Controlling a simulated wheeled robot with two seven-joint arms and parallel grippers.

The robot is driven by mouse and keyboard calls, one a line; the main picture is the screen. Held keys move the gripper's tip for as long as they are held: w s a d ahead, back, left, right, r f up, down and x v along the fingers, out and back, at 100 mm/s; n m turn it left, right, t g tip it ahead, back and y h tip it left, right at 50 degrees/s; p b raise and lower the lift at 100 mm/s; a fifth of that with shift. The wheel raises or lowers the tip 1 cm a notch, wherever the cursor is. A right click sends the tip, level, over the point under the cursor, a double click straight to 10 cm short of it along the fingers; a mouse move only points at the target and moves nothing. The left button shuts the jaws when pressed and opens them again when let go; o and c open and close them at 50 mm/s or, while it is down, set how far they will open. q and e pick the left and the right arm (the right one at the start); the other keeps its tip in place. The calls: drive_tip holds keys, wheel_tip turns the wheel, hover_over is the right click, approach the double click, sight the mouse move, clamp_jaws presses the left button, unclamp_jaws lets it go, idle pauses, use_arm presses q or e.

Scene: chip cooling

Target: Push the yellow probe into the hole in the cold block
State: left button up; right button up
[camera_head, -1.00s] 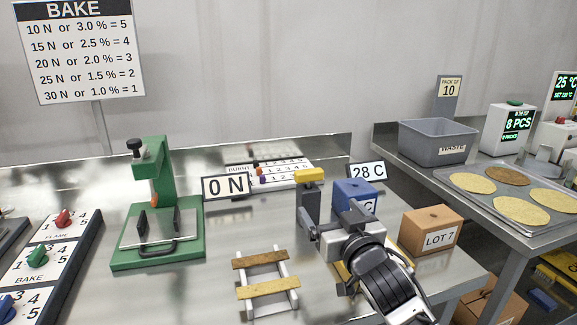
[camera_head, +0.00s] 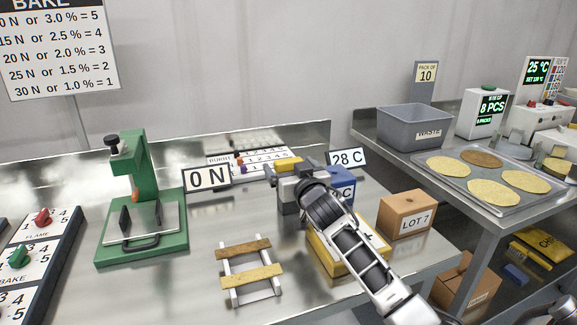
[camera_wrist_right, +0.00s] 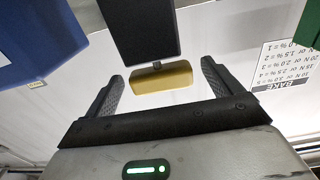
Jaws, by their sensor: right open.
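The yellow probe (camera_head: 289,163) shows its yellow handle above my right gripper (camera_head: 286,187) in the head view. In the wrist view the yellow probe (camera_wrist_right: 162,77) lies between the two spread fingers of my right gripper (camera_wrist_right: 161,72), beside a dark post (camera_wrist_right: 145,30). Gaps show on both sides, so the fingers do not close on it. The blue cold block (camera_head: 342,183) stands just right of the gripper, partly hidden by my arm; it also shows in the wrist view (camera_wrist_right: 35,35). Its hole is not visible. My left gripper is not in view.
A "28 C" display (camera_head: 347,157) stands behind the cold block. A brown "LOT 7" box (camera_head: 406,214) is to its right, and a yellow-edged box (camera_head: 325,255) lies under my arm.

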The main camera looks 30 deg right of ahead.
drive_tip(key=shift+w+d, duration=0.15)
drive_tip(key=shift+w, duration=0.55)
drive_tip(key=c, duration=1.1)
drive_tip(key=shift+r, duration=0.15)
